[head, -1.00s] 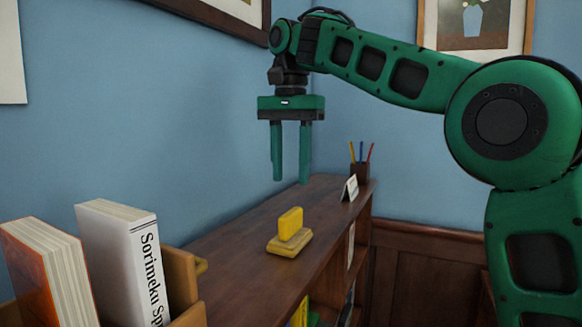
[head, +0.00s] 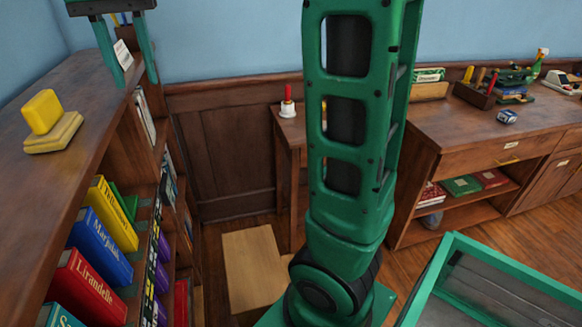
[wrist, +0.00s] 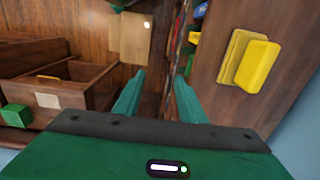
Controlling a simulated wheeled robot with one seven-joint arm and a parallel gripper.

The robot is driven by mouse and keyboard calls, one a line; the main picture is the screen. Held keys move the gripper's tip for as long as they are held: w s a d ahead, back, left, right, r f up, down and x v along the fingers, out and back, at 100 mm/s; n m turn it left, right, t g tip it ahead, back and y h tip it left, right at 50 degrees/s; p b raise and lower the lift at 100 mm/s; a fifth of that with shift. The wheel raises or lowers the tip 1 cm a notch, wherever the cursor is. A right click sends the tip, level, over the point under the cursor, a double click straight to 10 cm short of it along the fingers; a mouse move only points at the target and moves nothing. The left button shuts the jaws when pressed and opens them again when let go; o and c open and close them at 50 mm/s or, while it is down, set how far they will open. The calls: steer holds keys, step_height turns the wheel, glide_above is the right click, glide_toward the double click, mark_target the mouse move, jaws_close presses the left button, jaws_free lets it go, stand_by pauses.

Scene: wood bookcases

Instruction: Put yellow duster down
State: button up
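The yellow duster (head: 42,112) is a yellow block on a paler yellow-tan base, resting on the dark wood bookcase top (head: 62,85). It also shows in the wrist view at the right (wrist: 258,66). My gripper (head: 136,82) is at the upper left of the head view, its upper part cut off by the frame edge. Its two green fingers are apart with nothing between them. In the wrist view my gripper (wrist: 159,76) is open and empty, to the left of the duster and clear of it.
A white card (head: 123,54) stands on the far part of the bookcase top. Shelves below hold several books, including a blue one (head: 98,247). A pale wooden box or stool (head: 250,265) is on the floor. A red-handled bell (head: 288,102) stands on a side table.

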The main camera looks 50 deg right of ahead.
steer(key=s+d+f, duration=1)
steer(key=d, duration=0.1)
steer(key=s+d+f, duration=0.3)
steer(key=s+f, duration=0.4)
steer(key=s, duration=0.1)
steer(key=s+d+f, duration=0.3)
steer(key=s+f, duration=0.4)
steer(key=s, duration=0.2)
steer(key=shift+r, duration=0.1)
steer(key=shift+w+f, duration=0.25)
steer(key=shift+w, duration=0.5)
